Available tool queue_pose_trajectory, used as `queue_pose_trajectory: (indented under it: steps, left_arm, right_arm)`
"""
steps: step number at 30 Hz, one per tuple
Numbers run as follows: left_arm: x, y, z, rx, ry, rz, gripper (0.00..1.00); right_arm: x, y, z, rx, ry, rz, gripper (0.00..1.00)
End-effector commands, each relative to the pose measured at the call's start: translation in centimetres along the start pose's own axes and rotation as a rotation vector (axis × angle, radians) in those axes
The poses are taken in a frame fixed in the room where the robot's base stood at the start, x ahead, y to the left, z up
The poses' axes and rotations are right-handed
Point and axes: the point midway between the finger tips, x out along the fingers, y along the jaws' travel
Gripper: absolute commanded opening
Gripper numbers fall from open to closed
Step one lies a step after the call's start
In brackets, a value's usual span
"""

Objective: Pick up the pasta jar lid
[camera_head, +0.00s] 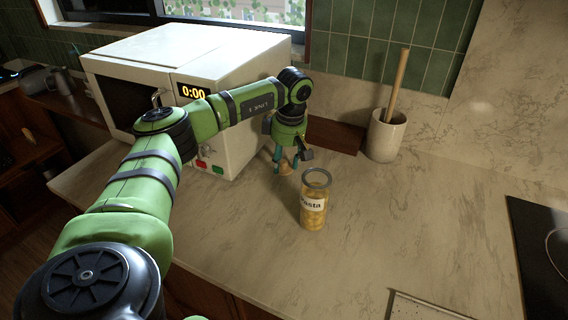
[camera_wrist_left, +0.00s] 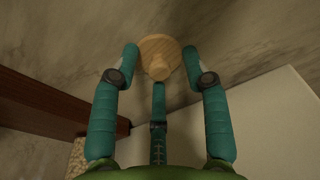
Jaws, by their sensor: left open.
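The pasta jar lid (camera_head: 286,172) is a small round light-wood disc with a knob. It lies on the counter behind and left of the pasta jar (camera_head: 313,213), partly hidden by my fingers in the head view. In the left wrist view the lid (camera_wrist_left: 157,52) shows between the tips of my left gripper (camera_wrist_left: 160,67). My left gripper (camera_head: 288,162) points down over the lid, its teal fingers spread on either side and a third finger below it. I cannot tell whether any finger touches it. The glass pasta jar stands upright, uncovered, with pasta inside.
A white microwave (camera_head: 190,75) stands close to the left of my gripper. A utensil crock (camera_head: 385,137) with a wooden handle stands at the back right. A black cooktop (camera_head: 540,250) is at the right. The counter (camera_head: 420,215) between jar and cooktop is clear.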

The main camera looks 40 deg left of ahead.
Motion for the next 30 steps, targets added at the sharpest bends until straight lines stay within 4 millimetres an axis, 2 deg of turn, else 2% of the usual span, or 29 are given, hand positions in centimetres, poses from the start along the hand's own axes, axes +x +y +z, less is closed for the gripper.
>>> queue_pose_trajectory:
  steps: [1,3,6,20,25,29,30]
  left_arm:
    - [0.0,0.0,0.0,0.000,0.000,0.000,0.46]
    - [0.0,0.0,0.0,0.000,0.000,0.000,0.24]
    - [0.0,0.0,0.0,0.000,-0.001,0.000,0.05]
    - [-0.3,0.1,0.0,0.000,-0.001,0.002,0.05]
    - [-1.7,0.1,-0.1,0.000,-0.002,0.004,0.05]
    - [-4.0,0.2,-0.4,0.000,-0.003,0.007,0.05]
    - [-4.6,0.5,0.5,0.006,-0.004,0.006,0.05]
  right_arm:
    - [0.0,0.0,0.0,0.000,0.000,0.000,0.45]
    - [0.0,0.0,0.0,0.000,0.000,0.000,0.45]
    - [0.0,0.0,0.0,0.000,0.000,0.000,0.45]
    - [0.1,0.0,0.0,0.000,0.001,0.000,0.45]
    - [0.7,0.1,-0.1,0.000,0.002,0.001,0.45]
    - [1.4,0.1,0.0,0.000,0.002,0.001,0.45]
    - [1.6,0.1,0.0,0.000,0.003,0.001,0.45]
